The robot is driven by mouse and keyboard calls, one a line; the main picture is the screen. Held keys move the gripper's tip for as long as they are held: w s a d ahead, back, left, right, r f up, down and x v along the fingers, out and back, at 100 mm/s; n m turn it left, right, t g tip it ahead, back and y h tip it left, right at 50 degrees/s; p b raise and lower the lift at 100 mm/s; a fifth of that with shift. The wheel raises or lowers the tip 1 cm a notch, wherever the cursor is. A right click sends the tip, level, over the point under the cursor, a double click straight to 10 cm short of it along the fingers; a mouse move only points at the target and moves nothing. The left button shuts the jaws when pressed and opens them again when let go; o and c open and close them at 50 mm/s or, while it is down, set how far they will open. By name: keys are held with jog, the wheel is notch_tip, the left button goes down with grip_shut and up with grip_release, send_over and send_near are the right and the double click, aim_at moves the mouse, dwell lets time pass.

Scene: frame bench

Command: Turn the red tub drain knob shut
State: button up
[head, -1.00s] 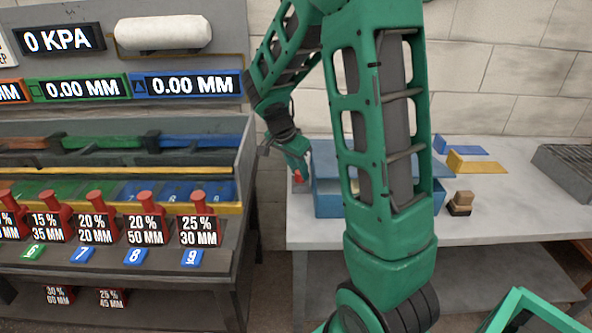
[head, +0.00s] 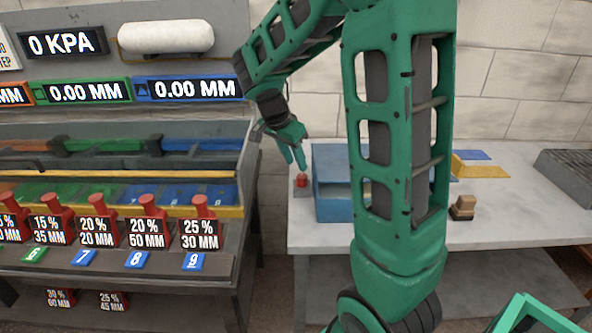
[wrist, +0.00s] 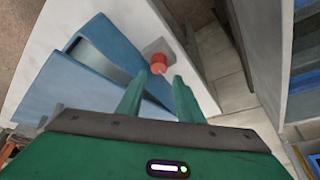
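The red knob (head: 302,181) sits on a small grey plate on the white table, just left of the blue tub (head: 330,205). In the wrist view the red knob (wrist: 158,62) stands just beyond my fingertips, beside the blue tub (wrist: 85,75). My gripper (head: 293,168) hangs above and slightly left of the knob, tilted downward. In the wrist view my gripper (wrist: 160,85) has its two fingers apart with nothing between them. The fingers look clear of the knob. The tub's right part is hidden behind my arm in the head view.
A grey rack (head: 240,235) with red weights stands close on the left. A light wall is behind the table.

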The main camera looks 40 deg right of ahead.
jog(key=v, duration=0.4)
jog(key=shift+r, duration=0.15)
dwell(0.4)
jog(key=s+a+n+t+y, duration=0.45)
jog(key=s+a+n, duration=0.65)
jog(key=a+n, duration=0.4)
jog(key=s+d+f+m+g, duration=0.1)
jog(key=s+d+m+g, duration=0.1)
jog(key=s+d, duration=0.4)
jog(key=s+d+f+m+g, duration=0.1)
jog(key=s+d+m+g, duration=0.2)
jog(key=s+d, duration=0.3)
jog(key=s, duration=0.5)
jog(key=shift+f, duration=0.25)
